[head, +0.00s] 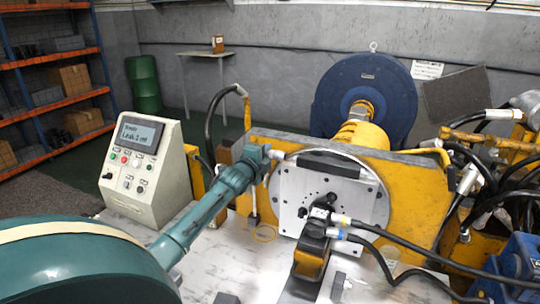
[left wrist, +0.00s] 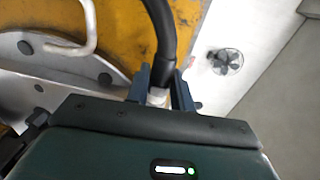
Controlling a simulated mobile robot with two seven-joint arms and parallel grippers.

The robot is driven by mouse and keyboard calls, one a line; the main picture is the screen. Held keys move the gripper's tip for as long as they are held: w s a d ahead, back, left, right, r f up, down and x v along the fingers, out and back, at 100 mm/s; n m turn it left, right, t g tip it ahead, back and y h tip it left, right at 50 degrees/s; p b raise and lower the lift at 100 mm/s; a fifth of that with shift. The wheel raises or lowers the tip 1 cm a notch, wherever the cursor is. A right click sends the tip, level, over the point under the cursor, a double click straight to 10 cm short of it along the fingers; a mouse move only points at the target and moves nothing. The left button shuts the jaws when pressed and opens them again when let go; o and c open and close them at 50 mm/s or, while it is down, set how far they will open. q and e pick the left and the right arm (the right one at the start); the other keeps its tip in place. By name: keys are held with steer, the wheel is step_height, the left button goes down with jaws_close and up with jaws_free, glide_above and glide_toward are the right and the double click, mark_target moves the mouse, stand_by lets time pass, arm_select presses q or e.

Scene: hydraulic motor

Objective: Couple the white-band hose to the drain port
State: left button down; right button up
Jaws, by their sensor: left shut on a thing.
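My left gripper (head: 268,154) is at the upper left edge of the upright metal plate (head: 345,197). In the left wrist view the gripper (left wrist: 160,98) is shut around the pale end of a black hose (left wrist: 160,30). The pale part (left wrist: 156,97) shows between the fingers; I cannot tell whether it is the white band. A dark fitting block (head: 322,208) sits on the plate's front. A hose with a pale band (head: 341,219) and one with a blue band (head: 335,233) run to it from the right. I cannot pick out the drain port. My right gripper is not in view.
A control console (head: 147,170) stands left of my arm. A yellow-black block (head: 311,262) stands on the bench before the plate. A yellow frame (head: 415,185) is behind it. Black hoses crowd the right. A round fitting (left wrist: 226,61) lies on the pale surface.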

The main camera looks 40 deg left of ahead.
arm_select(q)
steer(key=shift+a, duration=0.15)
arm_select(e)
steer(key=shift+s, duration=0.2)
arm_select(q)
steer(key=p+v, duration=0.1)
steer(key=v, duration=0.1)
steer(key=p+v, duration=0.2)
steer(key=v, duration=0.1)
steer(key=shift+s+f+p, duration=0.15)
steer(key=shift+p, duration=0.15)
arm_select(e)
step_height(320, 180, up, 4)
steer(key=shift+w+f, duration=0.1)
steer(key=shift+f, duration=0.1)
arm_select(q)
step_height(320, 180, down, 16)
steer(key=b, duration=1.2)
steer(key=shift+f, duration=0.2)
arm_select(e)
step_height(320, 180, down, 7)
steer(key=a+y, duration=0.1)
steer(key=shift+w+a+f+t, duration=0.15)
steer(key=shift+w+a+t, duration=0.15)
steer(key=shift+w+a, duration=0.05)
